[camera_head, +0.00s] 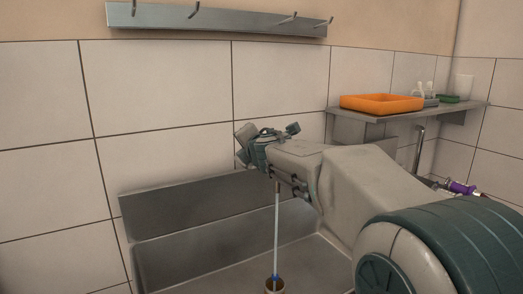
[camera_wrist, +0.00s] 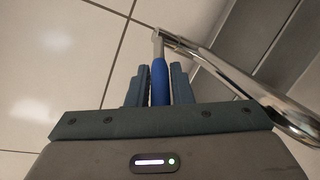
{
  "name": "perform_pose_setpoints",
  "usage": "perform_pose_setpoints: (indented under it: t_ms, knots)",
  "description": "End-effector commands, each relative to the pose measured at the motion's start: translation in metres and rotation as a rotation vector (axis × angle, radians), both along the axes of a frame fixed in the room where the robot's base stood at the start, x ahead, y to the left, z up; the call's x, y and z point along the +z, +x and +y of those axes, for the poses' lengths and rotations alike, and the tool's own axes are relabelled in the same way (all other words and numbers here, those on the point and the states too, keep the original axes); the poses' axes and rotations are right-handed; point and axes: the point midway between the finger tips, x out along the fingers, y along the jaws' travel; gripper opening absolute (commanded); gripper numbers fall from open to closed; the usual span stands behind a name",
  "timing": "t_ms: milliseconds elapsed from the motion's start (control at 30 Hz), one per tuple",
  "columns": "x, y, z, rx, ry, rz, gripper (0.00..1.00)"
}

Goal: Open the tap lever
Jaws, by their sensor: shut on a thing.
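In the wrist view, my gripper (camera_wrist: 159,88) is shut on the blue tap lever (camera_wrist: 159,70), one dark finger on each side of it. The far, grey end of the lever meets the upper end of a thick chrome pipe (camera_wrist: 235,83), which slants down to the right. In the head view, part of the chrome tap (camera_head: 418,148) rises behind my arm. I cannot clearly make out my fingers or the blue lever there.
A steel sink (camera_head: 185,262) lies along the tiled wall. A wall shelf (camera_head: 460,108) carries an orange tray (camera_head: 381,103). A purple item (camera_head: 460,188) is at right. A hook rail (camera_head: 220,20) hangs above.

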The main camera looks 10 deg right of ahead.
Motion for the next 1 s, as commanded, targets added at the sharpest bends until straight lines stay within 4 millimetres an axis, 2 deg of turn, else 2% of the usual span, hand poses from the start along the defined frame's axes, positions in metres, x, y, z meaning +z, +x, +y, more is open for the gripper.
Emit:
perform_pose_setpoints:
  t_ms: [200,533,567,633,1000]
  knots:
    - [0.0004,-0.0022,0.008,0.04,0.0,-0.002,0.0]
    - [0.0007,-0.0023,0.0083,0.043,0.001,-0.002,0.0]
    - [0.0008,-0.0023,0.0082,0.043,0.001,-0.002,0.23]
    - [0.0008,-0.0022,0.008,0.041,0.0,-0.002,0.41]
    - [0.0021,-0.0056,0.0058,0.039,0.001,-0.002,0.41]
